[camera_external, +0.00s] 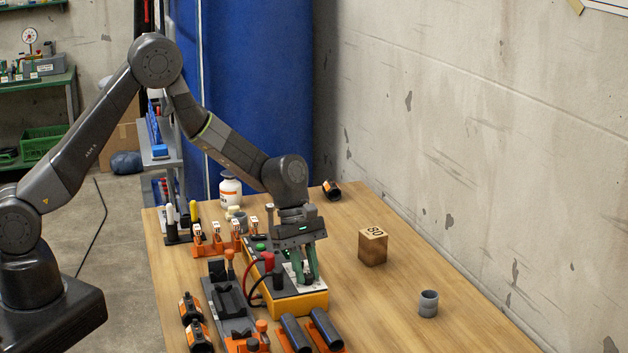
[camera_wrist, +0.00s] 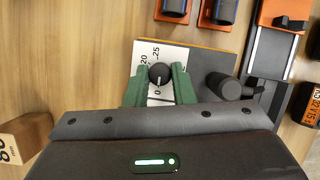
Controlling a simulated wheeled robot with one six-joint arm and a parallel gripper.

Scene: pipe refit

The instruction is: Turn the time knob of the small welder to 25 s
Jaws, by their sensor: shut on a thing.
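The small welder (camera_external: 312,303) is a yellow-orange box with a dark top and a white scale plate, standing on the wooden table. My gripper (camera_external: 309,280) points down over its right part. In the wrist view the black round time knob (camera_wrist: 160,73) sits between my two green fingers, which are shut on it. The white scale plate (camera_wrist: 178,54) shows the figures 20 and 25 beyond the knob and a 0 on the near side. A light mark shows on the knob, but its exact reading is unclear.
A black post (camera_wrist: 222,85) rises beside the knob. Red and black cables (camera_external: 257,268) loop at the welder's left. Pipe holders with dark pipes (camera_external: 325,328) stand in front. A wooden block (camera_external: 373,247) and a grey pipe fitting (camera_external: 428,303) stand to the right, with free table between.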

